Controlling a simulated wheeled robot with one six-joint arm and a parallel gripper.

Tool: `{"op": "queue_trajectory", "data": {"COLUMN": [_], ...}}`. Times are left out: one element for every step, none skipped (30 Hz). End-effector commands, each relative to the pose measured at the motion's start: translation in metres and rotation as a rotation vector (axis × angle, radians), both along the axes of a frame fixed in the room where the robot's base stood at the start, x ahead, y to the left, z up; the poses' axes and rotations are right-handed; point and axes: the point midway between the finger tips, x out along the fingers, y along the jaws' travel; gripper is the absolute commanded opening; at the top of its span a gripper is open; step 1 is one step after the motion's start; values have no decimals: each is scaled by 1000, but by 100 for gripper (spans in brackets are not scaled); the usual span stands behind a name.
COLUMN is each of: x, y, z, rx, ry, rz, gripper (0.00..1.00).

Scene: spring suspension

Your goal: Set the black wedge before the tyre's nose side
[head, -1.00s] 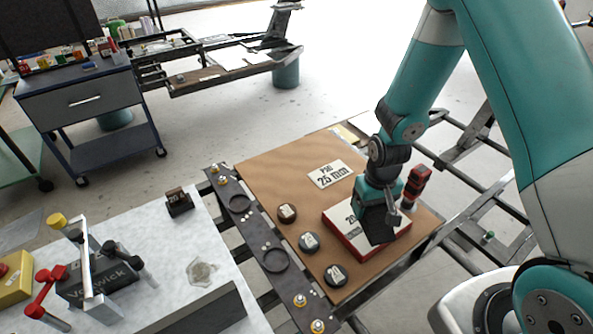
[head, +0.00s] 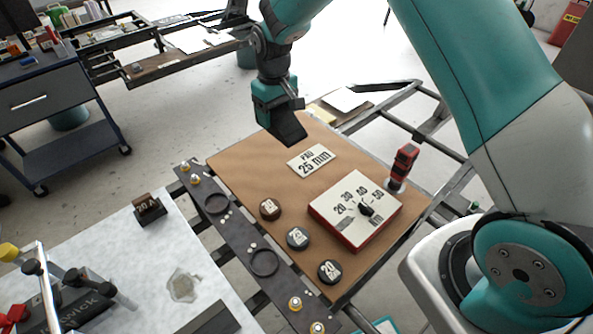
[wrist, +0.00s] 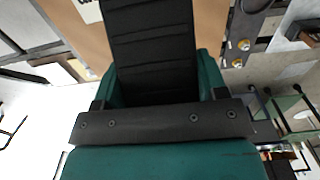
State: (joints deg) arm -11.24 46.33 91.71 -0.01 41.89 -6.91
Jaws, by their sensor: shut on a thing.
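My gripper (head: 277,100) is shut on the black wedge (head: 287,130) and holds it above the far left part of the brown board. In the wrist view the wedge (wrist: 150,45) shows as a black ribbed block between the teal jaws. I cannot make out the tyre in either view.
The brown board (head: 240,155) bears a 25 mm card (head: 311,160), a red-sided dial box (head: 355,208), several round weights such as one (head: 298,238), and a red-black tool (head: 403,165). A grey bench (head: 135,255) stands at left. Open floor (head: 180,110) lies beyond.

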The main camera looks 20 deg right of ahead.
Motion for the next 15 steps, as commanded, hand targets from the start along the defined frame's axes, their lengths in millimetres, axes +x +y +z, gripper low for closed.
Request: {"op": "queue_trajectory", "data": {"x": [-1, -1, -2, -2, -2, -2, -2, -1, -1, -2, -2, -1, -1, -1, -1], "y": [0, -1, -1, -1, -1, -1, -1, -1, -1, -1, -1, -1, -1, -2, -1], "z": [-14, -23, -34, -42, -51, -62, -70, -79, -89, -97, -104, -113, -118, -123, -129], "rx": [-1, -1, -1, -1, -1, -1, -1, -1, -1, 0, -1, -1, -1, -1, -1], "ry": [6, 7, 7, 6, 7, 6, 7, 5, 5, 4, 5, 3, 2, 3, 2], "rz": [0, -1, -1, -1, -1, -2, -2, -2, -2, -2, -2, -2, -2, -3, -3], "gripper": [28, 28, 28, 28, 28, 28, 28, 28, 28, 28, 28, 28, 28, 28, 28]}}
